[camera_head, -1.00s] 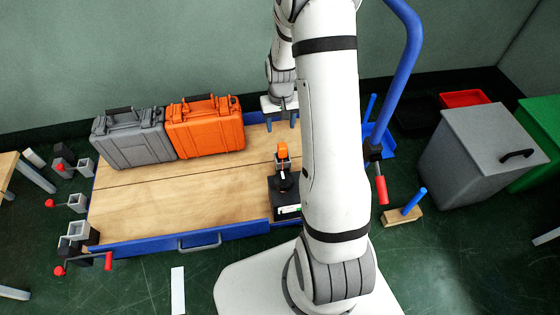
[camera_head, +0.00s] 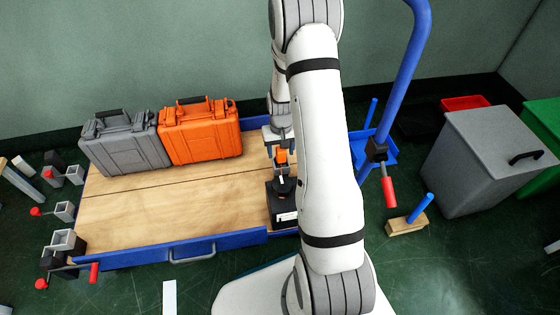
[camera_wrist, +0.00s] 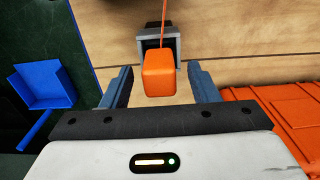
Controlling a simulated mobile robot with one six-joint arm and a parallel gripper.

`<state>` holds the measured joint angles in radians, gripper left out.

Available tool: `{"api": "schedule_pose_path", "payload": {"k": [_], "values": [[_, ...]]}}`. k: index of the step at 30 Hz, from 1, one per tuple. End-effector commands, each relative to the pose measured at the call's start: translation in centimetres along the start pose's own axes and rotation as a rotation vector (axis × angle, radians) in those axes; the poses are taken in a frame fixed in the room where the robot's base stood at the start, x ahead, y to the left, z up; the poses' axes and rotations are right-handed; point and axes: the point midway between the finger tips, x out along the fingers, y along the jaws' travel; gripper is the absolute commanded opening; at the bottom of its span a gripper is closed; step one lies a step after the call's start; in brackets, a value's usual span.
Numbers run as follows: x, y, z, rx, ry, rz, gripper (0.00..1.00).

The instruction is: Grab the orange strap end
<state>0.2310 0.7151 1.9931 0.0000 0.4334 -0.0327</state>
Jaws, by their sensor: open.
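The orange strap end (camera_wrist: 159,76) is a small rounded block in the wrist view, with a thin orange strap running up from it into a grey and black holder (camera_wrist: 157,42). My gripper (camera_wrist: 161,84) is open, with one blue-grey finger on each side of the strap end and a gap on both sides. In the head view the strap end (camera_head: 281,157) shows small, above the black-based device (camera_head: 284,205) at the cart's right edge. My gripper (camera_head: 279,147) is right at it there, partly hidden by my arm.
An orange case (camera_head: 200,132) and a grey case (camera_head: 125,143) stand at the back of the wooden-topped blue cart (camera_head: 190,211). The cart's front middle is clear. A blue handle post (camera_head: 402,85) and a grey bin (camera_head: 487,162) stand to the right.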

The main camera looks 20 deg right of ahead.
Motion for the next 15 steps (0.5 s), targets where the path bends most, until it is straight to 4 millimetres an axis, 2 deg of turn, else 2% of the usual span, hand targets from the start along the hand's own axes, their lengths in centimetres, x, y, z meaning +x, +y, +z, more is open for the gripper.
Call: {"api": "schedule_pose_path", "payload": {"k": [4,15], "values": [[-0.15,0.03,-0.02,0.0,0.001,0.0,0.54],[-0.16,0.06,0.0,0.001,0.0,0.0,0.23]]}}
